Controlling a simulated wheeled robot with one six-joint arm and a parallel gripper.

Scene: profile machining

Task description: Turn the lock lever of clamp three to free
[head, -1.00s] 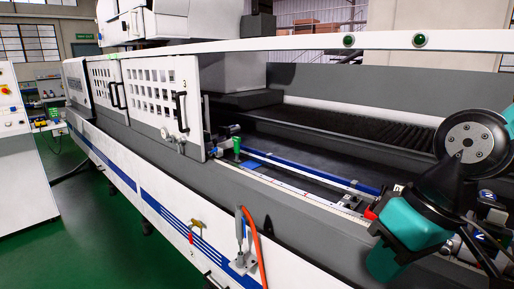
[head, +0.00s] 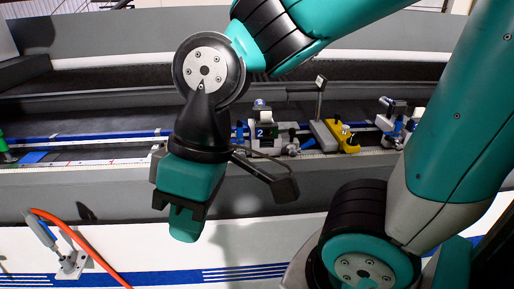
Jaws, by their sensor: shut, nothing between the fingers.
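A clamp marked 2 (head: 262,133) stands on the machine bed, right of my wrist in the head view. Another clamp (head: 391,116), white and grey with blue parts, stands farther right on the same bed. No number can be read on it, so I cannot tell whether it is clamp three, and its lock lever is too small to make out. My gripper (head: 184,225) points down in front of the bed, left of both clamps and apart from them. It is shut and empty. My arm covers part of the bed and the space around the right clamp.
A yellow block (head: 343,137) and an upright grey post (head: 320,97) stand between the two clamps. A blue-and-white rail (head: 95,137) runs along the bed. An orange hose (head: 84,242) hangs at the lower left front. The front between hose and gripper is clear.

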